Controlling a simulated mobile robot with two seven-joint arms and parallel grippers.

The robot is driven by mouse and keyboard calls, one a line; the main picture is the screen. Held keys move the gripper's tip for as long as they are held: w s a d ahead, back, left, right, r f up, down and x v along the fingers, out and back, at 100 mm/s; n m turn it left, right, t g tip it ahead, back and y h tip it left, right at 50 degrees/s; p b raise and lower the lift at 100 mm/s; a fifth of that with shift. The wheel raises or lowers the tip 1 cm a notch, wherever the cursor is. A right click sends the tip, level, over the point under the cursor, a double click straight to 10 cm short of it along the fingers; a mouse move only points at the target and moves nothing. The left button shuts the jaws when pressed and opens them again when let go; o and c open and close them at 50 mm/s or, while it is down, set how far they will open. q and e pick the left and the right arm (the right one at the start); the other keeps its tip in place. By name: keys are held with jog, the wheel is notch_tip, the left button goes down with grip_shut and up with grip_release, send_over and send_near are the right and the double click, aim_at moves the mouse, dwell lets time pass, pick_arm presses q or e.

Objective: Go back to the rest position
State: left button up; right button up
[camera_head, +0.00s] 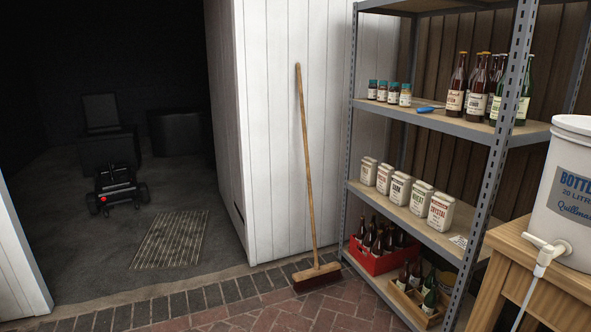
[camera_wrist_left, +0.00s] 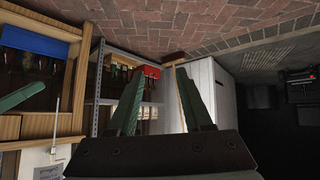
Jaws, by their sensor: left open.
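My left gripper (camera_wrist_left: 162,105) shows in the left wrist view, with its two green fingers spread apart and nothing between them. That view is upside down, with the brick floor at the top. The gripper is in the air, with the shelf and the white wall beyond its fingers.
A metal shelf (camera_head: 438,123) with bottles and cartons stands at the right. A wooden table (camera_head: 541,262) with a white bucket (camera_head: 572,195) is at the near right. A broom (camera_head: 306,160) leans on the white wall (camera_head: 275,100). A dark doorway opens at the left; brick floor (camera_head: 330,312) lies in front.

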pick_arm(q)
jog(key=s+a+r+p, duration=0.1)
jog(key=a+r+p, duration=0.2)
jog(key=r+p, duration=0.8)
jog(key=shift+s+n+y+p, duration=0.3)
jog(key=shift+y+p, duration=0.1)
jog(key=shift+p, duration=0.8)
pick_arm(e)
notch_tip(320, 180, up, 11)
jog(key=s+d, duration=0.1)
jog(key=d, duration=0.1)
jog(key=shift+d+r+m+h, duration=0.15)
jog(key=shift+d+m+h, duration=0.15)
jog(key=shift+d+h, duration=0.1)
pick_arm(q)
jog(key=shift+w+d, duration=0.1)
jog(key=shift+d, duration=0.05)
pick_arm(e)
jog(key=shift+s, duration=0.1)
